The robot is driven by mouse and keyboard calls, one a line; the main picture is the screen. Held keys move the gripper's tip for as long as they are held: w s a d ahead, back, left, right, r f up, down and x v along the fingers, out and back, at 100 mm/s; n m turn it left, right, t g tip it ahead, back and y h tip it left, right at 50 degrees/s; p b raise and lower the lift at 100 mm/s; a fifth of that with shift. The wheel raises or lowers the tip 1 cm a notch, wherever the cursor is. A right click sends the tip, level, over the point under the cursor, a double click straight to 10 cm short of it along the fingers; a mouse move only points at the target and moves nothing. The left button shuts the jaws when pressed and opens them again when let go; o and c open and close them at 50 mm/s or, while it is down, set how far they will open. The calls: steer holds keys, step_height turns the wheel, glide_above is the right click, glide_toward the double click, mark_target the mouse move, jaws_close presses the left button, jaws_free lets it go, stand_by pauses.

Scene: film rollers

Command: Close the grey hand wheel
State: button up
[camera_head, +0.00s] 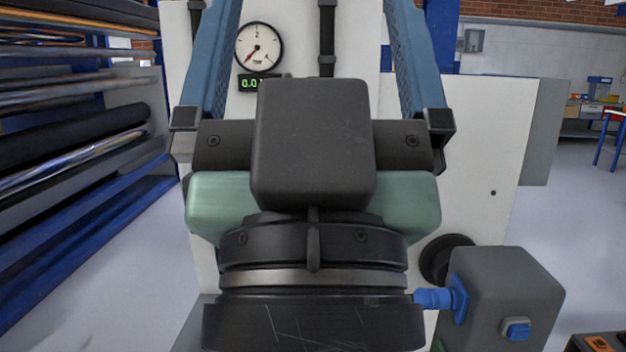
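My gripper (314,45) fills the middle of the view, seen from behind, with its dark body low in the picture. Its two blue fingers reach upward and stand wide apart. Their tips run out of the top edge, and nothing shows held between the visible parts. I cannot make out a grey hand wheel for certain; my gripper hides much of the white panel (500,140) in front of it. A dark round part (447,258) shows low on the right, partly covered; I cannot tell whether it is a wheel. A round gauge (259,47) is on the panel between the fingers.
A small green-lit display (256,83) is under the gauge. Dark vertical pipes (327,40) run down the panel. A blue rack (95,250) with several long rollers stands at the left. Open grey floor (580,230) lies to the right.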

step_height(320, 180, up, 23)
steer(key=p, duration=2)
steer(key=shift+p, duration=0.35)
